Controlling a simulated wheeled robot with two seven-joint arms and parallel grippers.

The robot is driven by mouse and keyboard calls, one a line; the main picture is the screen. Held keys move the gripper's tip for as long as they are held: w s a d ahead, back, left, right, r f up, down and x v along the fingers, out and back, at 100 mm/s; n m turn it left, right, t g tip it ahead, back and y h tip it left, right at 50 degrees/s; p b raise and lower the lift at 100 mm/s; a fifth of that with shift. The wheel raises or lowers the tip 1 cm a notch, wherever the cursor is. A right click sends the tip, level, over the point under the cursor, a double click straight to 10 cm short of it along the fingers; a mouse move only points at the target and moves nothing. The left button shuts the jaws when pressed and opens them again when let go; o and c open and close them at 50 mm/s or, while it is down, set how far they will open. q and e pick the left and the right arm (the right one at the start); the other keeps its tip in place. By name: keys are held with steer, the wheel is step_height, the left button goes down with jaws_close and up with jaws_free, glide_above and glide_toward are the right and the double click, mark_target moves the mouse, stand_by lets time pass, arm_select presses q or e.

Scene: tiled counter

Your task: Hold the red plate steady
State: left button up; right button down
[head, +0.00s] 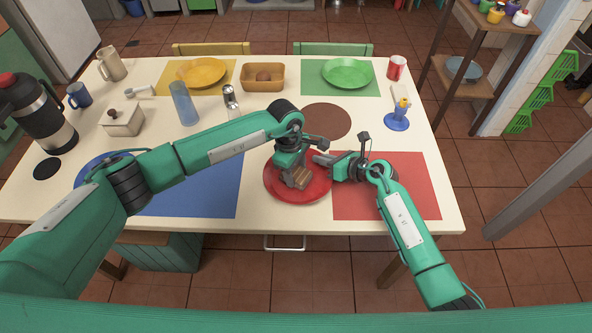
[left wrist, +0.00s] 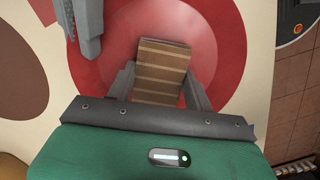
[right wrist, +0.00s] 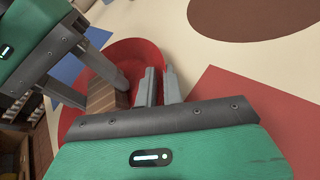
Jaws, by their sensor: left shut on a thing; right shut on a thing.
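The red plate (head: 277,190) lies flat near the front edge of the table, between the blue mat and the red mat. My right gripper (head: 322,160) is shut on the plate's right rim; its fingers (right wrist: 158,86) show at the rim in the right wrist view. My left gripper (head: 295,178) is over the plate, shut on a brown striped block (head: 302,178), with its fingers on the block's sides in the left wrist view (left wrist: 160,80). The block is over the plate; I cannot tell whether it touches the plate.
The red mat (head: 400,185) lies right of the plate, the blue mat (head: 205,195) left, and a brown round mat (head: 326,119) behind. A blue cup (head: 183,103), shakers (head: 231,102) and a basket (head: 263,77) stand farther back. My left arm crosses above the blue mat.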

arm_select(q)
steer(key=shift+s+d, duration=0.7)
steer(key=shift+s, duration=0.25)
steer(key=w+a, duration=0.2)
steer(key=shift+w, duration=0.35)
steer(key=shift+w+r, duration=0.1)
steer(key=shift+r, duration=3.95)
arm_select(e)
steer(key=shift+f, duration=0.1)
arm_select(q)
steer(key=shift+a, duration=0.1)
arm_select(e)
steer(key=c, duration=1.5)
jaws_free()
steer(key=shift+o, duration=0.2)
steer(key=shift+d, duration=0.1)
